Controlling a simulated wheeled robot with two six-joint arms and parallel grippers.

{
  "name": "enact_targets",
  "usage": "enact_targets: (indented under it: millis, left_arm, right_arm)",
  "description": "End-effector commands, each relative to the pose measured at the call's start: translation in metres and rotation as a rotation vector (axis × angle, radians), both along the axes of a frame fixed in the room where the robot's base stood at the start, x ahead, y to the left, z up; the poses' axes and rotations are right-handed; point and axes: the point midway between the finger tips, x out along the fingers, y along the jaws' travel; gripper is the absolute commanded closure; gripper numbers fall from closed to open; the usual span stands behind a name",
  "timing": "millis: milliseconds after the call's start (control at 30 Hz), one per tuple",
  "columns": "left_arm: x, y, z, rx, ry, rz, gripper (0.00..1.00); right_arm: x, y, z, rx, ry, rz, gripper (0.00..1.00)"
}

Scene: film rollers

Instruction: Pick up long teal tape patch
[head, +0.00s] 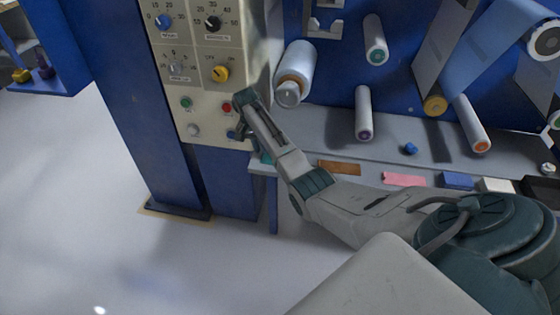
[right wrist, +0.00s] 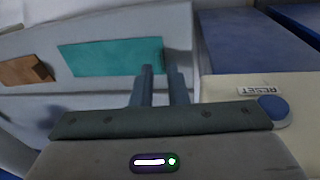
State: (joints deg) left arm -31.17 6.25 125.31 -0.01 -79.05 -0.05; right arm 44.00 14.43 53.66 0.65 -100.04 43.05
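The long teal tape patch (right wrist: 105,57) lies flat on a grey shelf in the right wrist view, ahead of my fingers and mostly to their left. In the head view only a small teal bit (head: 265,158) shows beside my forearm; the rest is hidden. My right gripper (right wrist: 163,75) has its two fingers apart with a narrow gap and nothing between them. The fingertips appear near the patch's right end; I cannot tell if they touch. In the head view, the right gripper (head: 241,132) is in front of the control panel. My left gripper is not in view.
The control panel (head: 205,75) has knobs and buttons close to the gripper; a blue reset button (right wrist: 273,110) is right of the fingers. Brown (head: 339,167), pink (head: 404,179) and blue (head: 457,180) pieces lie along the shelf (head: 365,155). Rollers stick out above. Floor at left is clear.

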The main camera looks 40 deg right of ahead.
Motion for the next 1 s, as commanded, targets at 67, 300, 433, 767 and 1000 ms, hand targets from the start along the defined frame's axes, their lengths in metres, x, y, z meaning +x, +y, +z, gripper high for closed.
enact_targets:
  millis: [67, 300, 433, 767, 1000]
  left_arm:
    - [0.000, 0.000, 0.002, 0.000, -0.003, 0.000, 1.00]
    - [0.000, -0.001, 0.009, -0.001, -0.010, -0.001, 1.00]
    - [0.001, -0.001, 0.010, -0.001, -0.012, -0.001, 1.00]
    - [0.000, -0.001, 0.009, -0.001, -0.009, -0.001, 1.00]
    - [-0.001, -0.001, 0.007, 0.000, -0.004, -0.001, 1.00]
  right_arm:
    - [-0.001, -0.002, -0.013, 0.000, 0.003, 0.000, 0.86]
    - [-0.002, -0.004, -0.024, 0.000, -0.001, 0.000, 0.86]
    - [-0.002, -0.004, -0.024, 0.000, -0.001, 0.000, 0.86]
    - [-0.002, -0.004, -0.024, -0.001, -0.001, 0.000, 1.00]
    - [-0.001, -0.004, -0.022, -0.001, -0.001, 0.000, 1.00]
